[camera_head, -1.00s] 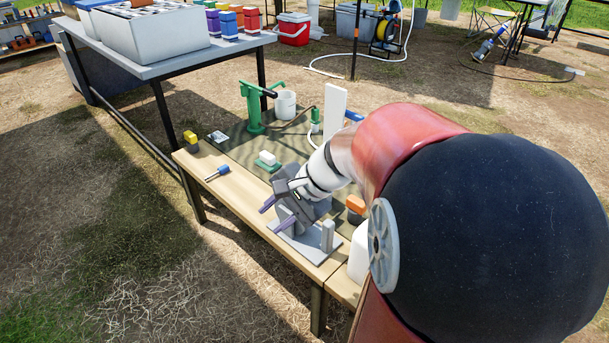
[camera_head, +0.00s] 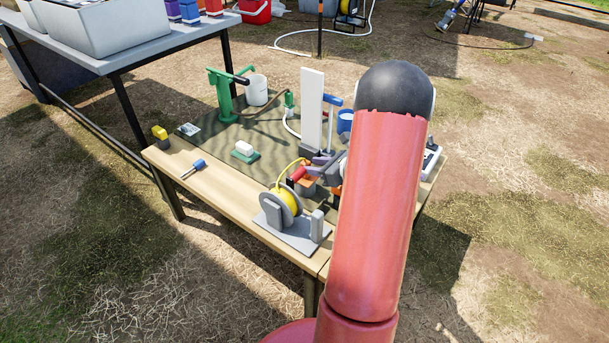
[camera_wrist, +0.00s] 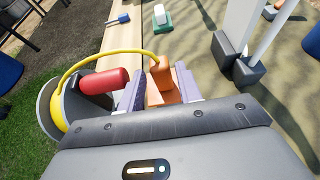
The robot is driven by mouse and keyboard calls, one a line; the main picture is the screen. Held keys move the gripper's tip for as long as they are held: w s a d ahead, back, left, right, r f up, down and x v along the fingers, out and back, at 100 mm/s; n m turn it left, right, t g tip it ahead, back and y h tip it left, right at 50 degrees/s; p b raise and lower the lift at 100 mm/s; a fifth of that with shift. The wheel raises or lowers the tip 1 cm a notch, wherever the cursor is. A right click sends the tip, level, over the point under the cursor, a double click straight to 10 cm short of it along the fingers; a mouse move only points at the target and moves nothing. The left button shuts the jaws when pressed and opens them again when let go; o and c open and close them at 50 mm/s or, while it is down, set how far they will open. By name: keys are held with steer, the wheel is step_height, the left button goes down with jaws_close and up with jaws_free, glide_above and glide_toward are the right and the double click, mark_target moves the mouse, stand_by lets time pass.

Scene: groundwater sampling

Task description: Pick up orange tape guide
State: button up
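The orange tape guide (camera_wrist: 163,82) shows in the wrist view between the two purple fingertips of my gripper (camera_wrist: 161,88). It fills most of the space between them, and I cannot tell whether the fingers press on it. In the head view my gripper (camera_head: 322,165) is low over the table behind the tape reel. Orange parts of the guide (camera_head: 306,171) show there, partly hidden by the fingers. The yellow tape reel (camera_head: 286,203) stands on its grey stand. Its yellow tape (camera_wrist: 100,54) arcs over to the guide. A red handle (camera_wrist: 103,81) lies close left of the fingers.
A white upright board (camera_head: 312,110) with a dark base stands behind my gripper. A green pump (camera_head: 223,92), a white bucket (camera_head: 257,90) and a white-and-green block (camera_head: 245,152) are further left. A blue-handled tool (camera_head: 194,168) lies at the front left edge. The left mat is mostly clear.

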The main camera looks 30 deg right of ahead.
mark_target(307, 162)
steer(key=x, duration=0.5)
steer(key=shift+w+a+r+p, duration=0.1)
steer(key=shift+w+r+p, duration=0.2)
steer(key=shift+c, duration=0.3)
jaws_close()
